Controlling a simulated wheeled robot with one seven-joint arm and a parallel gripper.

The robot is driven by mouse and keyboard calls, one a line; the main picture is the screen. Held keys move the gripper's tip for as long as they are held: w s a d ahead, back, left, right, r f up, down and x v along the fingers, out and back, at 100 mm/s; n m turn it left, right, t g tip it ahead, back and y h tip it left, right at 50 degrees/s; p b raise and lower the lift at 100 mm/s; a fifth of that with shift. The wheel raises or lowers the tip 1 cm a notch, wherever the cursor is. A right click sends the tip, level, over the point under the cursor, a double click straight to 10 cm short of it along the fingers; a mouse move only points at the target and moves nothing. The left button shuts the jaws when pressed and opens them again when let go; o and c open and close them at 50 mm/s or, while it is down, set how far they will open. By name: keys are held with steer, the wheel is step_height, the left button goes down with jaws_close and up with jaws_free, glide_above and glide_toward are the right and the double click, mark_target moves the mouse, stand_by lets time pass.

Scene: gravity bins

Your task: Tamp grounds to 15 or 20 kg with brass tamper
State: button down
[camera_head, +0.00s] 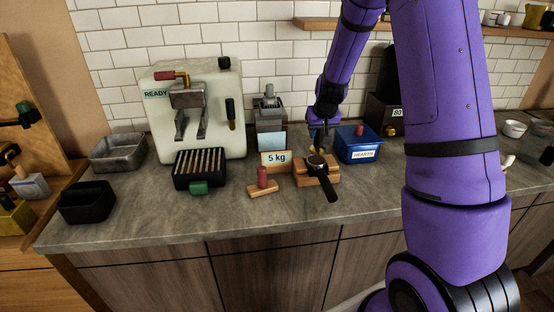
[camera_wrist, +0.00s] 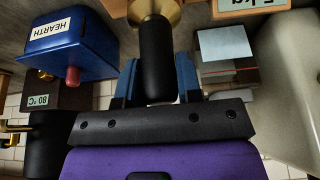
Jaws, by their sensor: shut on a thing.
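My gripper (camera_wrist: 157,85) is shut on the black handle (camera_wrist: 156,60) of the brass tamper in the wrist view. The tamper's brass base (camera_wrist: 168,10) shows at the top edge there. In the head view the brass tamper (camera_head: 317,149) is a small yellowish patch under my gripper (camera_head: 320,133), right at the portafilter (camera_head: 318,161). The portafilter rests on a wooden block (camera_head: 304,180), its black handle pointing to the front. I cannot see the grounds or whether the tamper presses on them. A sign (camera_head: 276,159) beside the block reads 5 kg.
A red-handled tool (camera_head: 262,178) on a small wooden base stands left of the block. A blue HEARTH box (camera_head: 357,145) is close on the right, a grinder-like grey device (camera_head: 270,130) behind. The white READY machine (camera_head: 160,105) stands left.

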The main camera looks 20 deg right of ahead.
mark_target(318, 143)
steer(key=shift+f, duration=2.3)
steer(key=c, duration=0.7)
jaws_free()
